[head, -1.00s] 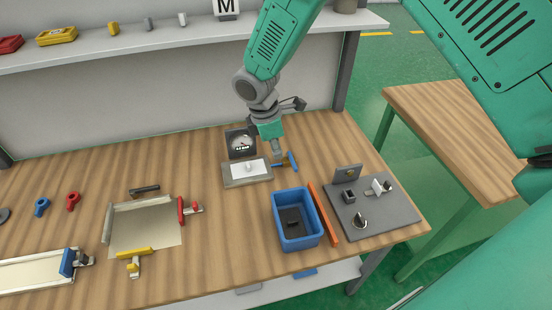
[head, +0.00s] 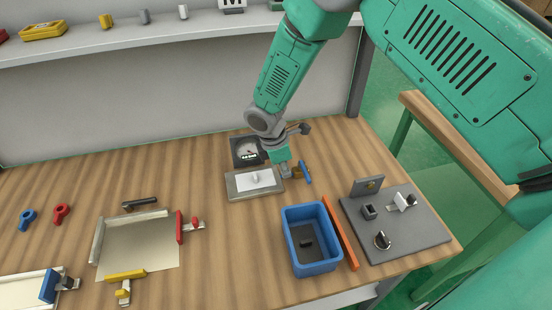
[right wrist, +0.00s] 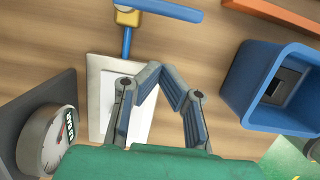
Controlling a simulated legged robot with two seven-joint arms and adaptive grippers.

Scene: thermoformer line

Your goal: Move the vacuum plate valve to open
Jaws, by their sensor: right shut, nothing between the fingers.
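The vacuum plate (head: 238,192) is a grey slab with a white top and a small pale knob, flat on the wooden bench. Its valve has a blue handle (head: 306,172) and a brass body at the plate's right side. In the right wrist view the blue handle (right wrist: 165,8) lies across the top edge, with a blue stem below the brass body (right wrist: 128,18). My right gripper (head: 287,171) is shut and empty, just left of the valve. In the wrist view its joined fingertips (right wrist: 168,72) appear below the handle, apart from it. My left gripper is out of view.
A round gauge (head: 246,151) stands behind the plate. A blue bin (head: 328,267) with a dark block, an orange strip (head: 341,232) and a grey switch panel (head: 408,243) lie to the right. A clamped sheet (head: 138,247) lies left. Bare bench separates it from the plate.

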